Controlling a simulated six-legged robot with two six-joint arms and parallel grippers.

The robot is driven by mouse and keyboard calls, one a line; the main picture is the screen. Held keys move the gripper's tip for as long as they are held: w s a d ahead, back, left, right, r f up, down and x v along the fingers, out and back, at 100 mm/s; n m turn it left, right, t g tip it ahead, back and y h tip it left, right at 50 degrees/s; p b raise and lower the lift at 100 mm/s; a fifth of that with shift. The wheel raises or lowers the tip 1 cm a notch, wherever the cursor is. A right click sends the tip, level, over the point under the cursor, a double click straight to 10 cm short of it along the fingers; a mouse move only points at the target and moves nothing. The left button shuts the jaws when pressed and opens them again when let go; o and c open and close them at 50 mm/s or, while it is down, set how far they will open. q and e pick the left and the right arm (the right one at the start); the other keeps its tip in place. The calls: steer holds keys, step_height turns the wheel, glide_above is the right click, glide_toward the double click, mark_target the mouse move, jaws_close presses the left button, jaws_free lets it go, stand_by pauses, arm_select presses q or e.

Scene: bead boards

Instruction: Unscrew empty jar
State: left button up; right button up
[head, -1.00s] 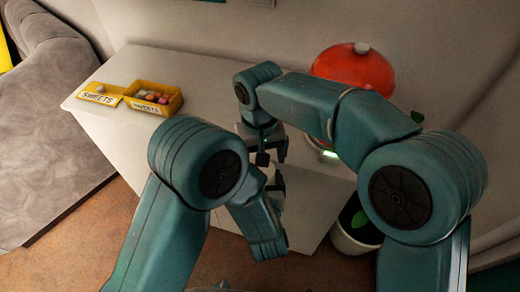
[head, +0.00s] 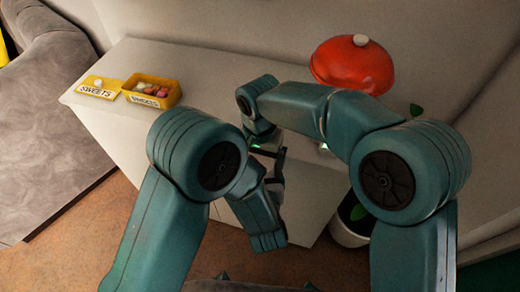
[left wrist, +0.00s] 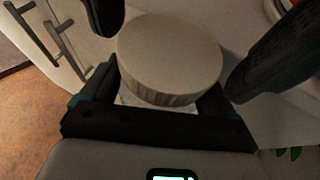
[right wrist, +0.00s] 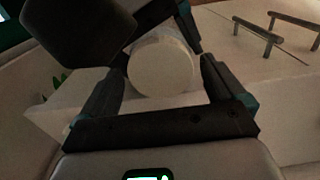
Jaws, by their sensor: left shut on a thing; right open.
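The jar shows in the left wrist view as a broad, pale round lid (left wrist: 170,55) over a narrow strip of clear body (left wrist: 140,100). My left gripper (left wrist: 155,100) is shut on the jar below the lid. In the right wrist view, a pale round end of the jar (right wrist: 163,68) lies between the fingers of my right gripper (right wrist: 160,85), which is open, with gaps at the sides. In the head view, the left gripper (head: 275,168) and right gripper (head: 262,140) meet close together over the cabinet; the arms hide most of the jar.
A white cabinet (head: 95,120) lies below. On its top are a yellow sweets box (head: 152,92) with coloured sweets and a yellow lid marked SWEETS (head: 100,88). A red dome with a pale knob (head: 352,68) stands at the back right. A potted plant (head: 350,235) is below right.

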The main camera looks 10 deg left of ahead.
steer(key=shift+f, duration=0.15)
steer(key=c, duration=1.1)
steer(key=n, duration=1)
